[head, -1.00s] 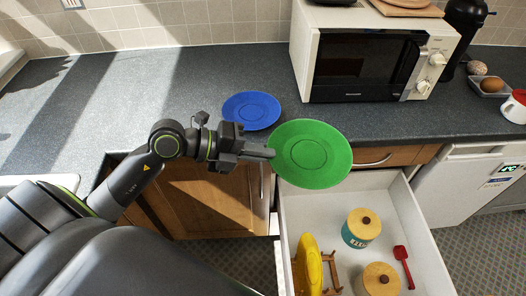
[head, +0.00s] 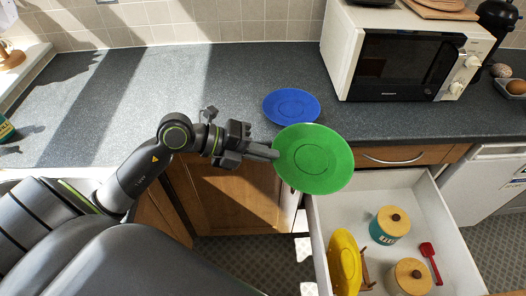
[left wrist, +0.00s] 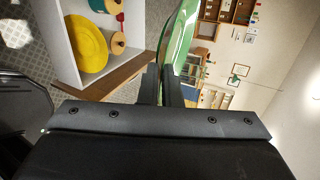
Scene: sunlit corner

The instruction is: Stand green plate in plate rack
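The green plate (head: 314,160) is held by its left edge in my left gripper (head: 274,152), in front of the counter edge and near the open drawer's back left corner. In the left wrist view the green plate (left wrist: 181,40) shows edge-on between the two fingers (left wrist: 163,85). The wooden plate rack (head: 367,272) is in the open drawer, mostly hidden. A yellow plate (head: 345,262) stands in it, on its left side. My right gripper is not in view.
The open white drawer (head: 440,218) also holds two lidded canisters (head: 390,224) (head: 409,278) and a red scoop (head: 431,262). A blue plate (head: 291,105) lies on the counter (head: 200,75), beside the microwave (head: 400,55). The counter's left part is mostly clear.

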